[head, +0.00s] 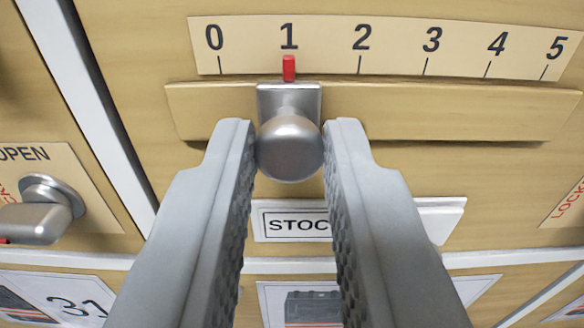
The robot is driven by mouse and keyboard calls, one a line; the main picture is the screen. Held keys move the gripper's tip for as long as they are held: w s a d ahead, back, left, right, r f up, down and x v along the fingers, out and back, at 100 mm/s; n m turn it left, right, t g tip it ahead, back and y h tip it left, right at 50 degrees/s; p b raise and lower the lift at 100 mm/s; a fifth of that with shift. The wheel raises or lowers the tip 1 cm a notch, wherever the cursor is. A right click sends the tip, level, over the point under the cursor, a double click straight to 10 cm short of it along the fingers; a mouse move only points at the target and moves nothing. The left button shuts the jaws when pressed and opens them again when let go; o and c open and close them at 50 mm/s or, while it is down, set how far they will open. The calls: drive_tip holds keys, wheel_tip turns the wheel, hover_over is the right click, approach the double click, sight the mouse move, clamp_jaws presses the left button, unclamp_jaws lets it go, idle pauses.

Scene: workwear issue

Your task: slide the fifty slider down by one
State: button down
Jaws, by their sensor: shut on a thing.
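A slider with a round silver knob (290,150) on a square plate sits on a horizontal tan rail (440,112). My gripper (289,148) is shut on the knob, one finger on each side. A label (285,222) below the rail reads "STOC", its rest hidden behind my right finger. No label reading fifty is visible here.
A white strip (95,95) divides the panels. A picture card marked 31 (75,300) is at the lower left. Part of a red LOCK text (570,200) shows at right.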

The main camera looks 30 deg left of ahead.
drive_tip(key=c, duration=1.3)
unclamp_jaws()
drive_tip(key=v, duration=1.7)
drive_tip(key=shift+s+d, duration=0.15)
drive_tip(key=shift+d, duration=0.05)
drive_tip(key=s+d+r+m+t+h, duration=0.2)
drive_tip(key=s+d+r+h, duration=0.1)
drive_tip(key=d+r, duration=0.6)
drive_tip(key=s+d+r+m+h, duration=0.2)
drive_tip(key=s+d+r, duration=0.4)
drive_tip(key=s, duration=0.5)
drive_tip(key=s+d+r+m+h, duration=0.2)
drive_tip(key=s+d+r+h, duration=0.2)
drive_tip(key=s+r, duration=0.7)
drive_tip(key=shift+s+d, duration=0.65)
drive_tip(key=shift+d, duration=0.25)
